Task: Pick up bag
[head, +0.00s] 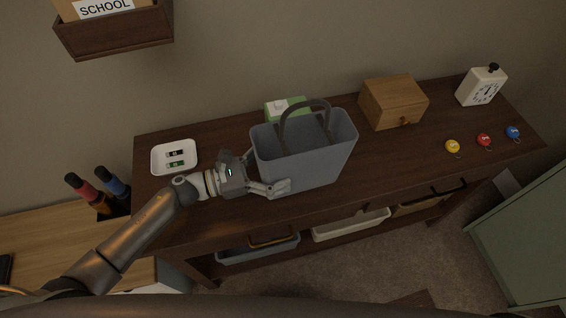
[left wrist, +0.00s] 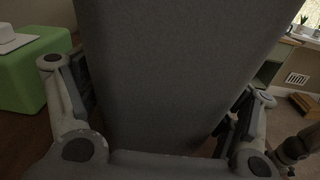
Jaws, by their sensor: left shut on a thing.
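The bag (head: 308,160) is a grey, open-topped tote with a dark loop handle, upright on the dark wooden console table (head: 222,206) in the head view. My left gripper (head: 262,172) reaches it from the left and is shut on its left end, one finger on the near side and the other on the far side. In the left wrist view the bag (left wrist: 180,60) fills the middle between both fingers (left wrist: 160,110). Its base looks on or very near the table; I cannot tell which. My right gripper is not in view.
A green box (head: 275,113) stands close behind the bag. A white tray (head: 158,158) with batteries lies left. A wooden box (head: 393,100), a white timer (head: 480,86) and yellow, red and blue small round items (head: 484,140) are right. A wall shelf (head: 117,34) hangs upper left.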

